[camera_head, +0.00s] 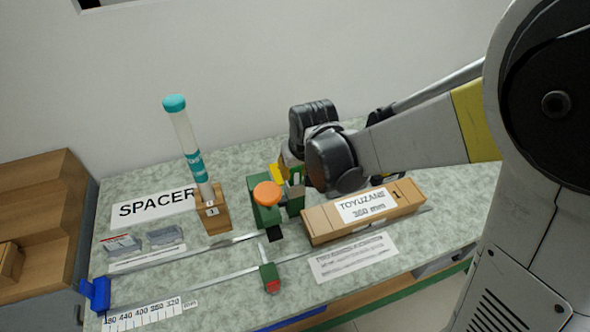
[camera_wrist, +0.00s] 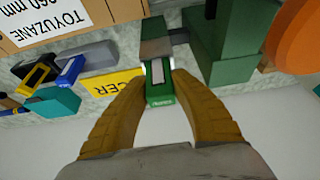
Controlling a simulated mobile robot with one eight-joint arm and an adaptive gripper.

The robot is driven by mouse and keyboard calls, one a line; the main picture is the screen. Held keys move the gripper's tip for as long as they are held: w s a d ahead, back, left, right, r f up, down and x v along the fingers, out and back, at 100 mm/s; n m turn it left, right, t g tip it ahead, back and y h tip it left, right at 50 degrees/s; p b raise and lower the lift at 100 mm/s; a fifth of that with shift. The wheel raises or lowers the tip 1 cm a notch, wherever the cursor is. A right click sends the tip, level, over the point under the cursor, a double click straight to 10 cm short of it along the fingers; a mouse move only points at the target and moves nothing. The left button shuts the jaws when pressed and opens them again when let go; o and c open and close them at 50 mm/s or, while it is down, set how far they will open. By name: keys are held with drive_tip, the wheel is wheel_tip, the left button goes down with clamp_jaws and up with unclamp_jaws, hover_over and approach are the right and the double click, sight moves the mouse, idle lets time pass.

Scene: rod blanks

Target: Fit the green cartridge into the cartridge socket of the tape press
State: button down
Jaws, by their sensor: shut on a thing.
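The green cartridge (camera_wrist: 160,99), with a pale window, is between the yellow fingers of my gripper (camera_wrist: 158,74) in the wrist view. My gripper is shut on it. The tape press (camera_head: 264,212) is green with an orange knob (camera_head: 266,193) and stands on the bench. I cannot tell whether the cartridge is seated in the socket.
A long cardboard box (camera_head: 320,222) marked TOYUZANE lies just right of the press. A clear tube with a teal cap (camera_head: 174,103) stands in a wooden block (camera_head: 213,216) to the left. Metal rails and a ruler (camera_head: 150,316) lie in front. The wrist view shows several small items.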

drive_tip(key=shift+f+b, duration=0.5)
drive_tip(key=shift+f, duration=0.2)
drive_tip(key=c, duration=1.1)
unclamp_jaws()
drive_tip(key=v, duration=1.2)
drive_tip(key=shift+s+d, duration=0.1)
